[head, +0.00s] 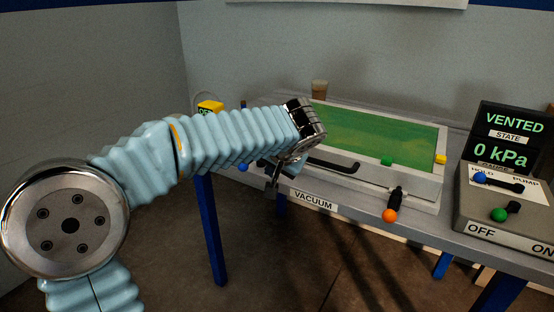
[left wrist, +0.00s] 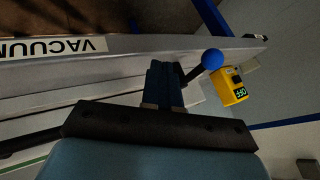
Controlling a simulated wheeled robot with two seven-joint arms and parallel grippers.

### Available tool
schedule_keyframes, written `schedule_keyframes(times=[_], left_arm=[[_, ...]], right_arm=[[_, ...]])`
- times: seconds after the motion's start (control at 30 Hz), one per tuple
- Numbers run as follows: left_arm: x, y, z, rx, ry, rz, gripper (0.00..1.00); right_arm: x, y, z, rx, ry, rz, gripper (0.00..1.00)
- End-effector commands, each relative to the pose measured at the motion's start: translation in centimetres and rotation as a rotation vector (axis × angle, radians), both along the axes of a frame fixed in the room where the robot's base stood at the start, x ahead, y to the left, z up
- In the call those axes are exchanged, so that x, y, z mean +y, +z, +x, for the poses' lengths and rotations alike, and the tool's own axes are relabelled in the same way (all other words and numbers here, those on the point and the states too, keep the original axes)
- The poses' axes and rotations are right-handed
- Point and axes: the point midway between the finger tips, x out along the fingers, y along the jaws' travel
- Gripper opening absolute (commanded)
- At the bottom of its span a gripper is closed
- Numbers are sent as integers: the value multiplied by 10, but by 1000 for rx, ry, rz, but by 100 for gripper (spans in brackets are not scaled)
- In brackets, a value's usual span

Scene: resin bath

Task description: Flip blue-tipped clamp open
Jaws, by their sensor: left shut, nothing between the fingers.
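The blue-tipped clamp shows its blue ball (head: 243,168) below my left forearm, at the front left of the table; most of the clamp is hidden by the arm. In the left wrist view the blue ball (left wrist: 212,59) sits on a short dark lever, just right of the fingers. My left gripper (head: 273,180) is near the front edge of the bath, to the right of the ball. In the left wrist view its fingers (left wrist: 164,70) are together and empty, close beside the lever; I cannot tell whether they touch it. My right gripper is not in view.
The bath's lid (head: 380,138) has a green window and a black handle (head: 335,165). An orange-tipped clamp (head: 390,215) sticks out at its front right. A control box (head: 505,205) stands right, under a display reading VENTED, 0 kPa. A yellow box (left wrist: 233,88) is beyond the blue ball.

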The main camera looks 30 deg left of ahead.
Motion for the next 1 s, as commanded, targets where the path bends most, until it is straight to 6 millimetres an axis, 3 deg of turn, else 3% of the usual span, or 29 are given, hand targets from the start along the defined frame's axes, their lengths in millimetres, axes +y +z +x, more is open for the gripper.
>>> schedule_keyframes(times=[0.03, 0.33, 1.0], left_arm=[[5, -8, 4, 3, 3, 1, 0], [40, 3, 6, -1, 2, -1, 0], [45, 3, 5, -2, -40, -2, 0]], right_arm=[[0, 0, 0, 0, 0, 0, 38], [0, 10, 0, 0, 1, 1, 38], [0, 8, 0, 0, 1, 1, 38]])
